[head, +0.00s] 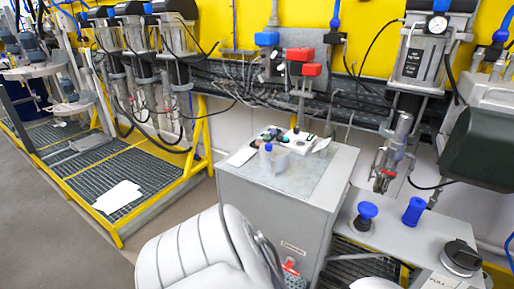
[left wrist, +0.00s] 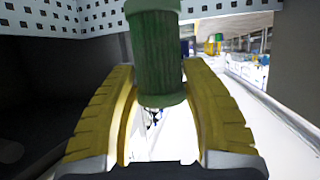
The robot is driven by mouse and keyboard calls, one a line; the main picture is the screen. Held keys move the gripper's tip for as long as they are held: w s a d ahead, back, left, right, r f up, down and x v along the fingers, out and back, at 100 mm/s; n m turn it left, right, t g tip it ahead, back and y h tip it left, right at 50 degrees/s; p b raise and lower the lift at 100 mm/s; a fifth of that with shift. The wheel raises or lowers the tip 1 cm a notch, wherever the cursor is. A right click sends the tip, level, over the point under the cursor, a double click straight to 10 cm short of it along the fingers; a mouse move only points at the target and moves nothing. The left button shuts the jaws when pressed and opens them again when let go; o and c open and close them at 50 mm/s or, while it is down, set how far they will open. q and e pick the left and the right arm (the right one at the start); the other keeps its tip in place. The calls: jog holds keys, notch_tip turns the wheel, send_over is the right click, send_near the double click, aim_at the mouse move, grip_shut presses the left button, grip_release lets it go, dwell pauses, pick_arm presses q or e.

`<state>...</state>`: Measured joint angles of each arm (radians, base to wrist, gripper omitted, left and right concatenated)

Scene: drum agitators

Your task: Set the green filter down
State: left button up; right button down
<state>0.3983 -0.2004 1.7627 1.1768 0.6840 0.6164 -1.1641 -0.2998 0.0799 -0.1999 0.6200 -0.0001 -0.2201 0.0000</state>
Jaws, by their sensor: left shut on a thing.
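The green filter (left wrist: 157,50) is a ribbed cylinder with smooth bands at its ends. It stands upright in the left wrist view, and its top runs out of the picture. My left gripper (left wrist: 160,85) has its two yellow ridged fingers on either side of the filter and is shut on it. I cannot tell whether the filter's lower end touches any surface. The filter and both grippers do not show in the head view. My right gripper is in neither view.
In the left wrist view a perforated metal panel (left wrist: 50,18) is close behind the filter, with a dark space at left. The head view shows a grey cabinet (head: 270,215) with small items on top, and a blue knob (head: 367,211) and blue cylinder (head: 413,211) at right.

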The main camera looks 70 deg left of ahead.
pick_arm(q)
jog(key=shift+w+d+f, duration=0.3)
jog(key=shift+d+f, duration=0.25)
jog(key=shift+d, duration=0.2)
notch_tip(320, 180, down, 2)
jog(key=shift+d+f, duration=0.15)
jog(key=shift+f, duration=2.85)
jog(key=shift+w+f, duration=0.1)
jog(key=shift+f, duration=0.1)
jog(key=o, duration=1.1)
jog(key=shift+o, duration=0.2)
jog(key=shift+r, duration=0.2)
jog(key=v, duration=0.7)
jog(key=shift+d, duration=0.25)
jog(key=shift+w, duration=0.1)
